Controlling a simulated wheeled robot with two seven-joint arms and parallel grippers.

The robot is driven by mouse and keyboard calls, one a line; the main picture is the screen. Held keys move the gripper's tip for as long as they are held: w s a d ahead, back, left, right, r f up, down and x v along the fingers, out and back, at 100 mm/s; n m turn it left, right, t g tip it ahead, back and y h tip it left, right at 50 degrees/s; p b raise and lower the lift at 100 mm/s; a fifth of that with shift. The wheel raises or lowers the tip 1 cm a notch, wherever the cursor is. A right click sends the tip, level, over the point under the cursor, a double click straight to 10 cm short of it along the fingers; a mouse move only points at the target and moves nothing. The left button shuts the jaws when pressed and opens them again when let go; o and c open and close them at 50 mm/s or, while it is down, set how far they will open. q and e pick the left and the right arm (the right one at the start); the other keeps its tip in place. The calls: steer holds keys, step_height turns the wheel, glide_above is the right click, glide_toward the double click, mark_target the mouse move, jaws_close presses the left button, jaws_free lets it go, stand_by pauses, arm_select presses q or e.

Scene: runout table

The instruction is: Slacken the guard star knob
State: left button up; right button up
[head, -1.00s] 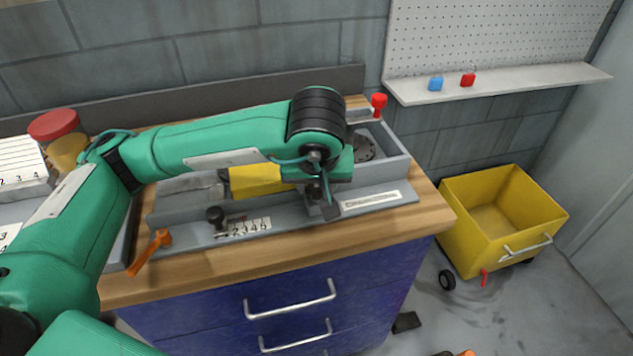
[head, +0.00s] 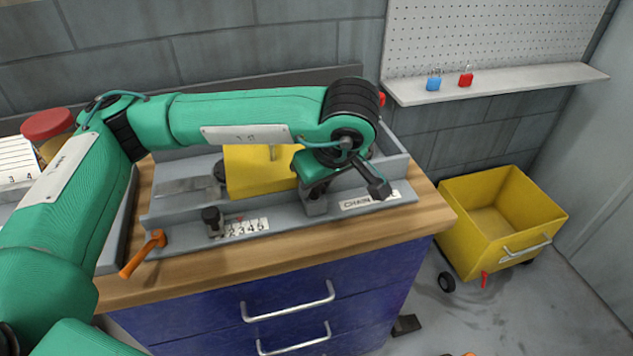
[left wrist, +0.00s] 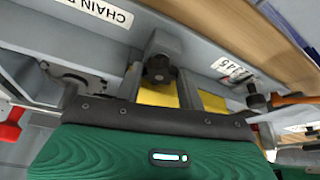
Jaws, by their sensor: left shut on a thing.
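The guard star knob (left wrist: 159,70) is a dark lobed knob on a grey bracket, seen between the fingers in the left wrist view. In the head view my gripper hides it. My left gripper (head: 316,190) is shut on the knob, with a finger on each side in the left wrist view (left wrist: 160,82). The yellow guard (head: 253,172) sits just left of the gripper in the head view, and parts of it show behind the fingers in the left wrist view (left wrist: 158,97). My right gripper is in neither view.
A black knob (head: 212,217) stands by a numbered scale (head: 243,228), with an orange lever (head: 143,254) to its left. A label reading CHAIN (head: 362,202) lies right of the gripper. A red-lidded jar (head: 47,124) is at left. A yellow cart (head: 480,250) stands right of the bench.

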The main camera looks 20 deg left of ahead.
arm_select(q)
steer(key=shift+w+d+n+g, duration=0.1)
steer(key=shift+n+g, duration=0.3)
steer(key=shift+n, duration=0.9)
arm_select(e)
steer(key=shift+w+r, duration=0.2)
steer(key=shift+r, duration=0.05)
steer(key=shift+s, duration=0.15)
arm_select(q)
steer(key=o, duration=1)
steer(key=shift+r+y, duration=0.1)
steer(key=shift+y, duration=0.2)
steer(key=shift+c, duration=0.2)
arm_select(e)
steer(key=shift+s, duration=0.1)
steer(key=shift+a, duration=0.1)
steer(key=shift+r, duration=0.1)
